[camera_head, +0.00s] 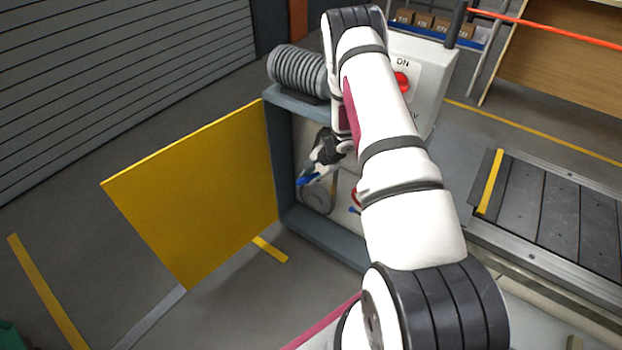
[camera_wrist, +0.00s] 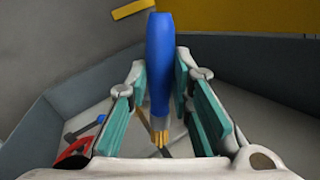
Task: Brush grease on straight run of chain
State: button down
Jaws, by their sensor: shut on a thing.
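My gripper (camera_head: 316,170) is inside the open mouth of the grey drive housing (camera_head: 323,239). It is shut on a brush with a blue handle (camera_head: 307,180). In the wrist view the blue handle (camera_wrist: 160,55) stands between the teal finger pads of my gripper (camera_wrist: 163,88), with the yellowish brush end (camera_wrist: 160,128) on the near side. A grey round wheel (camera_head: 315,198) sits in the housing just below my gripper. No run of chain can be made out; my arm hides part of the housing.
A yellow door panel (camera_head: 195,195) stands open left of the housing. A red part (camera_head: 356,197) lies low inside it. A control box with a red button (camera_head: 402,82) stands behind my arm. The slat conveyor (camera_head: 555,220) is at the right.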

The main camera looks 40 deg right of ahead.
jog(key=shift+w+d+r+p, duration=0.1)
jog(key=shift+d+r+p, duration=0.35)
jog(key=shift+r, duration=0.85)
jog(key=shift+w+d+r+p, duration=0.15)
jog(key=shift+d+r+p, duration=0.25)
jog(key=shift+r, duration=0.85)
jog(key=shift+w+d+r+p, duration=0.1)
jog(key=shift+d+r+p, duration=0.15)
jog(key=shift+r+p, duration=0.7)
jog(key=shift+r+b, duration=0.35)
jog(key=shift+f, duration=0.1)
jog(key=shift+s+a+f+b, duration=0.1)
jog(key=shift+f+b, duration=0.45)
jog(key=shift+f, duration=0.35)
jog(key=shift+s+a+f+b, duration=0.1)
jog(key=shift+f+b, duration=0.45)
jog(key=shift+f, duration=0.35)
jog(key=shift+f+b, duration=1.9)
jog(key=shift+f, duration=1.5)
jog(key=shift+a+f+b, duration=0.15)
jog(key=shift+f+b, duration=0.5)
jog(key=shift+f, duration=0.5)
jog(key=shift+a+f+b, duration=0.15)
jog(key=shift+f+b, duration=0.45)
jog(key=shift+f, duration=0.5)
jog(key=shift+f+b, duration=1.05)
jog(key=shift+f, duration=0.7)
